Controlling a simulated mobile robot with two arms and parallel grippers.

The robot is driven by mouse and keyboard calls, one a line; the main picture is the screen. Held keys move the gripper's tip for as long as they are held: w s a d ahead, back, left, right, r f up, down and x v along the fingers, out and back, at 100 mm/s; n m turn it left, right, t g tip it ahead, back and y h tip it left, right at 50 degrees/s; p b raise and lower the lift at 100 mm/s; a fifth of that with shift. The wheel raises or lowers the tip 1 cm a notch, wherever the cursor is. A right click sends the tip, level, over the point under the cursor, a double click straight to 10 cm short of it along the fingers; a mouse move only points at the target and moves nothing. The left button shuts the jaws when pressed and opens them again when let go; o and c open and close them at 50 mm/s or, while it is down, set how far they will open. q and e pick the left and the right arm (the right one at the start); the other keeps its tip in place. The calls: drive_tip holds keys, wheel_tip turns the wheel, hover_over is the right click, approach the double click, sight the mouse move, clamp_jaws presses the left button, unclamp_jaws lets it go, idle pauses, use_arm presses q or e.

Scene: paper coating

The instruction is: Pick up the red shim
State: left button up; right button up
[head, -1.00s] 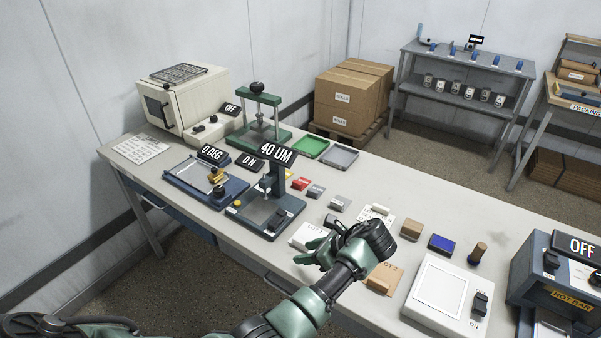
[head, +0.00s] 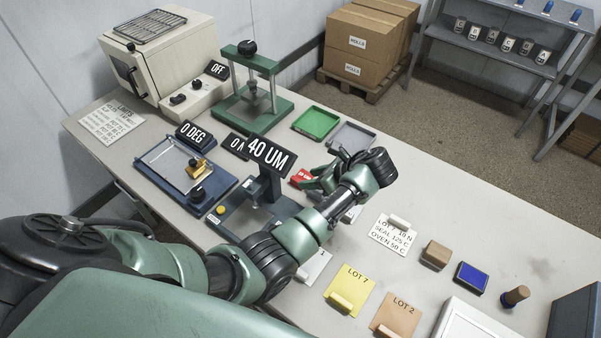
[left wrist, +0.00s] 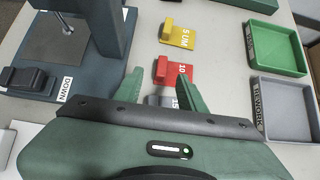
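The red shim (left wrist: 174,75) lies on the table in the left wrist view, marked 10, with a raised red grip on its left part. In the head view the red shim (head: 299,176) is partly hidden by my left gripper (head: 320,177). My left gripper, also in the left wrist view (left wrist: 158,84), is open with its two green fingers apart. The red shim shows just beyond and between the fingertips; I cannot tell whether they touch it. A yellow shim (left wrist: 178,36) lies behind it, and a grey shim (left wrist: 160,100) is mostly hidden under the gripper. My right gripper is not in view.
The coating gauge stand (left wrist: 75,40) with the 40 UM sign is close on the left. A green tray (left wrist: 276,48) and a grey tray (left wrist: 284,98) lie to the right. Lot cards (head: 349,290) lie at the table's front.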

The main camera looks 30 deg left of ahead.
sight(297, 180)
use_arm(q)
drive_tip(key=p+x, duration=0.1)
drive_tip(key=x, duration=0.2)
drive_tip(key=shift+a, duration=0.3)
drive_tip(key=shift+w+x, duration=0.25)
drive_tip(key=shift+x, duration=1.2)
drive_tip(key=shift+d, duration=0.15)
drive_tip(key=shift+c, duration=0.9)
drive_tip(key=c, duration=0.5)
drive_tip(key=shift+f, duration=0.1)
clamp_jaws()
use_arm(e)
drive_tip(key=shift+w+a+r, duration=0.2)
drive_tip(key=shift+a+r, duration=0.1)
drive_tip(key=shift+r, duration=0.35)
